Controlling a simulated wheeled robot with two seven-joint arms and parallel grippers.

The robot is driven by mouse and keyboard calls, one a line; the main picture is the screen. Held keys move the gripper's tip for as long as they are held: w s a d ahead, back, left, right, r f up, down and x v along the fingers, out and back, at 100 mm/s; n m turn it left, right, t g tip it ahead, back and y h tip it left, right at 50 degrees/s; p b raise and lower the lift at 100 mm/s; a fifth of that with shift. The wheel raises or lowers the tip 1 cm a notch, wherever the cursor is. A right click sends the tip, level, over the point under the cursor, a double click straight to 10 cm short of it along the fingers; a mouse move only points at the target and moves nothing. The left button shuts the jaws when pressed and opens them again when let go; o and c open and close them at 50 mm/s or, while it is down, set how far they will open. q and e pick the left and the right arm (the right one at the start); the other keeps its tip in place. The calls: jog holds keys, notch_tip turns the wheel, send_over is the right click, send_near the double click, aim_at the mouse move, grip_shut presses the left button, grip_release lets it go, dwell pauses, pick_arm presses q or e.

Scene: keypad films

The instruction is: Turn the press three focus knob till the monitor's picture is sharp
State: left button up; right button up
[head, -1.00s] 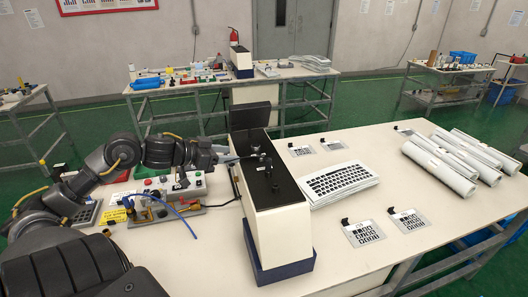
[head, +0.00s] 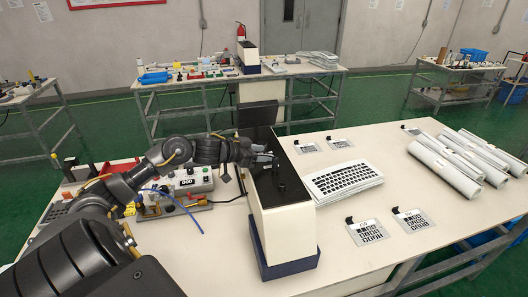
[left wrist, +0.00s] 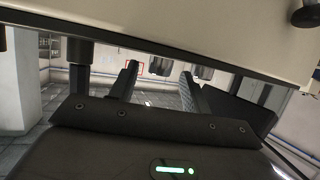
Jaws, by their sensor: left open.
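A tall cream box unit (head: 287,235) with a black top and a dark blue base stands at the table's middle. Small black posts or knobs (head: 281,167) rise from its top. A dark flat panel (head: 258,113), perhaps the monitor, stands at its far end; no picture shows on it. My left gripper (head: 268,156) is open over the far part of the black top, close to the posts. A dark round knob (left wrist: 303,15) shows at that view's upper right. I cannot tell which knob is the focus knob. My right gripper is out of view.
A stack of keypad sheets (head: 343,181) and several small keypad plates lie right of the unit. Rolled sheets (head: 455,165) lie at the far right. A control box (head: 190,183) and a blue cable (head: 177,203) are to the left, beneath my left arm.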

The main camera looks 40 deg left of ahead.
pick_arm(q)
jog(key=shift+w+d+f, duration=0.15)
jog(key=shift+w+f, duration=0.05)
jog(key=shift+w, duration=0.2)
jog(key=c, duration=1)
